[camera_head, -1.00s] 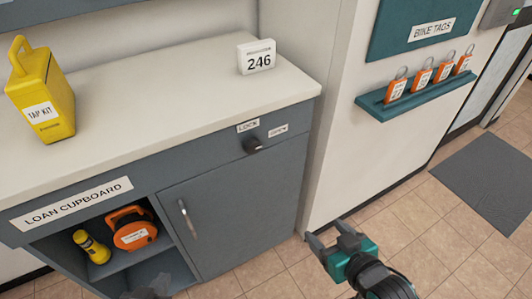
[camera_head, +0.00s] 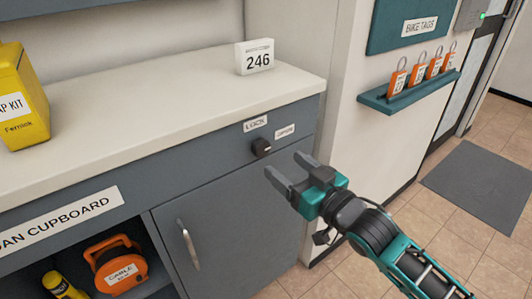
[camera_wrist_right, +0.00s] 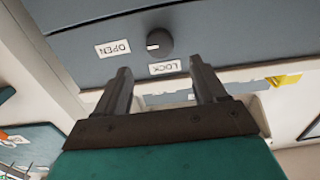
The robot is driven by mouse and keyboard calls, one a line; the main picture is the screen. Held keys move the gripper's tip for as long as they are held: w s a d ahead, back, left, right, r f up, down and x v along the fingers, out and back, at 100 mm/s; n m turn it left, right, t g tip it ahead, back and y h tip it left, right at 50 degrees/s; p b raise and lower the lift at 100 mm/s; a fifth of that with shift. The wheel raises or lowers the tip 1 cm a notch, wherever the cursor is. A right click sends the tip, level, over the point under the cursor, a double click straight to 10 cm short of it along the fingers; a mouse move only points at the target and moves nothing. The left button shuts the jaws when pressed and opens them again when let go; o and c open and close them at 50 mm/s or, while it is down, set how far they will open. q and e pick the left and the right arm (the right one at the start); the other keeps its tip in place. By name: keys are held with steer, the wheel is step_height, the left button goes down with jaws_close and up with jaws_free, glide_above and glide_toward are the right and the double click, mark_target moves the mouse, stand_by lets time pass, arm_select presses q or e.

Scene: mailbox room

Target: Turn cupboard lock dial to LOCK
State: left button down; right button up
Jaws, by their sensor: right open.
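The black lock dial (camera_head: 261,146) sits on the grey front panel of the loan cupboard, below the counter. A LOCK label (camera_head: 255,123) is above it and an OPEN label (camera_head: 285,132) is to its right. In the right wrist view the dial (camera_wrist_right: 159,43) has a white mark pointing toward the OPEN label (camera_wrist_right: 113,48); the LOCK label (camera_wrist_right: 165,67) lies between dial and gripper. My right gripper (camera_head: 285,168) is open and empty, just below and right of the dial, apart from it. Its fingers (camera_wrist_right: 158,85) also show in the wrist view. My left gripper is not visible.
The closed cupboard door has a metal handle (camera_head: 188,245) below the dial. A yellow tap kit box (camera_head: 20,100) and a 246 sign (camera_head: 255,57) stand on the counter. An orange cable reel (camera_head: 115,265) sits in the open shelf. A teal rack (camera_head: 410,95) holds tags at right.

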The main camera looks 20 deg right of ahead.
mark_target(263, 149)
steer(key=b+x, duration=0.1)
steer(key=x, duration=0.7)
steer(key=shift+f, duration=0.1)
steer(key=c, duration=1)
